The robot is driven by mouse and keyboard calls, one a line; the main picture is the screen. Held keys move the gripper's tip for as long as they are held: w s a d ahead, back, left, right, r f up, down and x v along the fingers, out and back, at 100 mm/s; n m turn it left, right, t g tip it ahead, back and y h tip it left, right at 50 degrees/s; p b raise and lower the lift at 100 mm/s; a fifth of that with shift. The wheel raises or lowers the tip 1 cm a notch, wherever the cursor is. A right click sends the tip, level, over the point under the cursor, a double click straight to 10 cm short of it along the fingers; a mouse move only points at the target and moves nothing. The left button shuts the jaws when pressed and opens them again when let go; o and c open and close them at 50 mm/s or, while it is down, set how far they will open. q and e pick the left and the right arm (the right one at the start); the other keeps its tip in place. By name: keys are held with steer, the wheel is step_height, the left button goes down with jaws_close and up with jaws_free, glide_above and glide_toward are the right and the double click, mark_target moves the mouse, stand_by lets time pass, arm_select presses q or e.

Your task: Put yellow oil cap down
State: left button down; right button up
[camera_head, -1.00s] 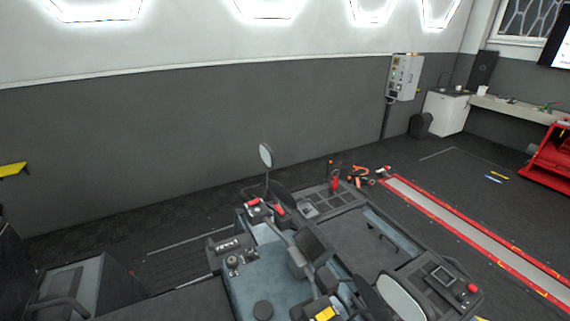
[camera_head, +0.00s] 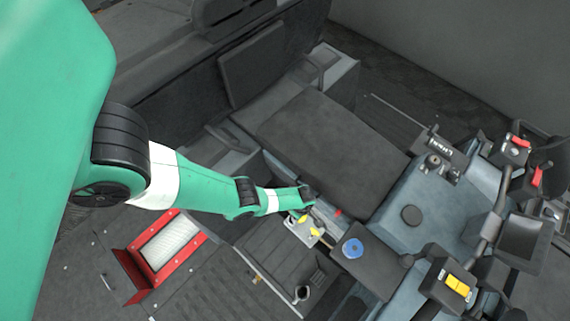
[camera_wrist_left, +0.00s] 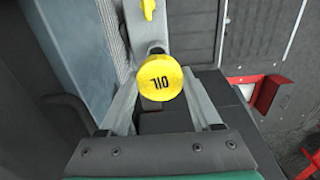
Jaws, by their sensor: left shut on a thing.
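The yellow oil cap (camera_wrist_left: 159,83), a round cap marked "OIL", sits between the fingers of my left gripper (camera_wrist_left: 160,76) in the left wrist view. My left gripper is shut on it. In the head view my left gripper (camera_head: 303,211) is low over the machine's side, and the cap shows as a small yellow spot (camera_head: 302,219) by its tip. A dark round part shows just behind the cap in the wrist view; I cannot tell whether the cap touches it. My right gripper is not in view.
A second small yellow part (camera_head: 316,232) is close by on a pale grey surface. A blue round cap (camera_head: 353,247) sits to the right on a dark box. A red-framed opening (camera_head: 118,257) lies to the left. The dark seat-like panel (camera_head: 333,150) is behind.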

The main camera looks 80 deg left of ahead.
arm_select(q)
steer(key=s+d+f+m+b, duration=0.1)
steer(key=s+d+f+b, duration=0.35)
steer(key=f+b, duration=0.45)
steer(key=s+d+f+m+b, duration=0.1)
steer(key=s+d+f+b, duration=0.4)
steer(key=f, duration=0.6)
steer(key=s+f+m+b, duration=0.4)
steer(key=s+f+b, duration=0.9)
steer(key=b, duration=0.2)
steer(key=shift+f+b, duration=0.2)
steer(key=shift+b, duration=0.15)
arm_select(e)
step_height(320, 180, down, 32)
